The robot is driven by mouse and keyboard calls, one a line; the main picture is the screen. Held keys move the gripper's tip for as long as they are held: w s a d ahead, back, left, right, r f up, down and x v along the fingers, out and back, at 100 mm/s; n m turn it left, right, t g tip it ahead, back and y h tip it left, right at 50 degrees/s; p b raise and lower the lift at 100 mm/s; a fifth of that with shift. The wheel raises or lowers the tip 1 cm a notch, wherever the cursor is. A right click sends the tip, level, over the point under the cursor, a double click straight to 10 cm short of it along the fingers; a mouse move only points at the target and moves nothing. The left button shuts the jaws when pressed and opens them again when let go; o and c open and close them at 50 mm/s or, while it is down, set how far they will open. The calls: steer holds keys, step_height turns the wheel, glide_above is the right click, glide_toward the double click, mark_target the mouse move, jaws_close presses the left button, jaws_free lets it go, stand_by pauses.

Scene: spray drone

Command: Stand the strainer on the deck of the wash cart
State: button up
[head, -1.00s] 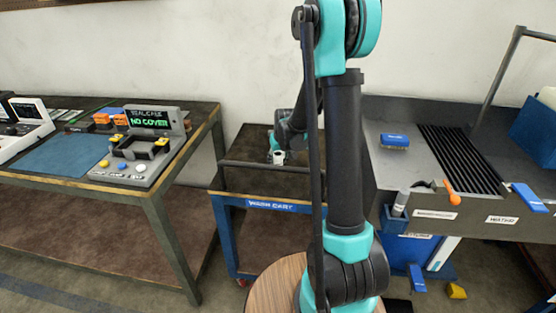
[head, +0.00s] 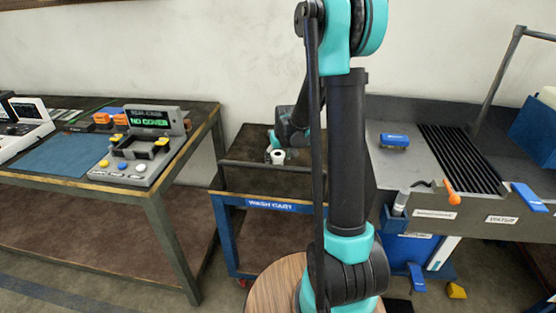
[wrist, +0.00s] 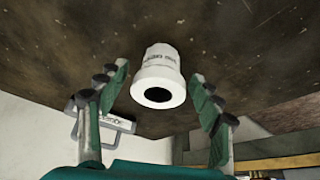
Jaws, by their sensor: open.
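The strainer (wrist: 158,80), a small white stepped cylinder with a dark round opening, stands on the brown deck (head: 244,152) of the wash cart. In the head view the strainer (head: 277,156) looks upright near the deck's middle, behind the front rail. My gripper (wrist: 160,74) is open, with a teal and black finger on either side of the strainer. A gap shows between each finger and the strainer. In the head view my gripper (head: 281,141) is just behind and above it, partly hidden by the strainer and my arm.
The cart's dark front rail (head: 262,181) rises before the deck. A workbench (head: 150,193) with a grey test fixture (head: 140,170) stands to the left. A grey sink counter (head: 406,167) with a blue brush (head: 394,140) is to the right. The deck around the strainer looks clear.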

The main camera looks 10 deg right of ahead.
steer(key=v, duration=1)
steer(key=shift+r, duration=0.3)
steer(key=shift+s+d, duration=0.1)
steer(key=shift+s, duration=0.1)
stand_by(0.4)
